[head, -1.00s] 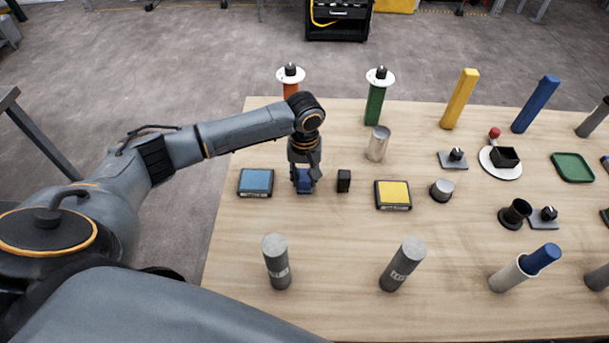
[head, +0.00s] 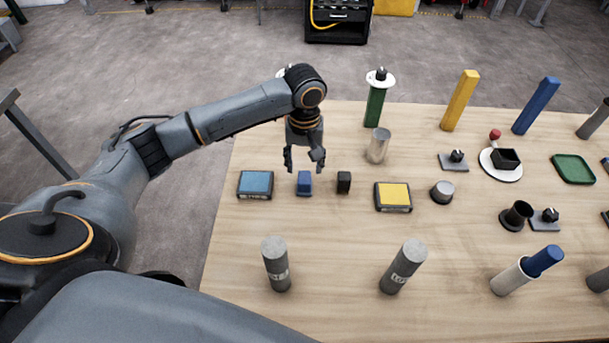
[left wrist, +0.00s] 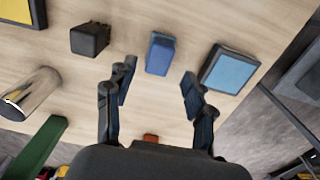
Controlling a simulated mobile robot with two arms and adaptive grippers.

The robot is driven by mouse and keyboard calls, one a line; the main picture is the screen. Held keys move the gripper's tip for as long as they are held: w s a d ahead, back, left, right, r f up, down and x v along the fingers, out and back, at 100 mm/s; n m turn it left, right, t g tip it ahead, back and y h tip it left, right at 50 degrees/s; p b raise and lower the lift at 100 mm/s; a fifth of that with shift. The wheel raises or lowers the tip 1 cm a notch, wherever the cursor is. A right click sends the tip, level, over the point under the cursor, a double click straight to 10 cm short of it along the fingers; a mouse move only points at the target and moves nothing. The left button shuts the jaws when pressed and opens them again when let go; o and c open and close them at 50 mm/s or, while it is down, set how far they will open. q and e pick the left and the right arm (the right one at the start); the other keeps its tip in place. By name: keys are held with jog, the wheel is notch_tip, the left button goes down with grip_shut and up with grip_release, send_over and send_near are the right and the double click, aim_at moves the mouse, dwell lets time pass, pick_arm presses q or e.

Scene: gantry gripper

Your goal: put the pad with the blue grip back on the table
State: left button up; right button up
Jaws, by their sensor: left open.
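The pad with the blue grip (head: 304,184) stands on the wooden table (head: 330,240), between the blue-topped square (head: 256,182) and a small black block (head: 344,182). It also shows in the left wrist view (left wrist: 160,54), apart from the fingers. My left gripper (head: 304,164) is open and empty, just above and behind the pad. Its two spread fingers show in the left wrist view (left wrist: 155,92). My right gripper is in neither view.
A yellow-topped square (head: 393,195) and a metal cylinder (head: 378,145) are to the right. The green post (head: 374,107) stands behind, and an orange post is mostly hidden by my arm. Two grey cylinders (head: 276,263) (head: 403,266) stand in front. Bare table lies between them.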

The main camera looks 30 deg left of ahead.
aim_at(305, 178)
pick_arm(q)
notch_tip(305, 178, up, 6)
jog(key=shift+f, duration=0.15)
dwell(0.6)
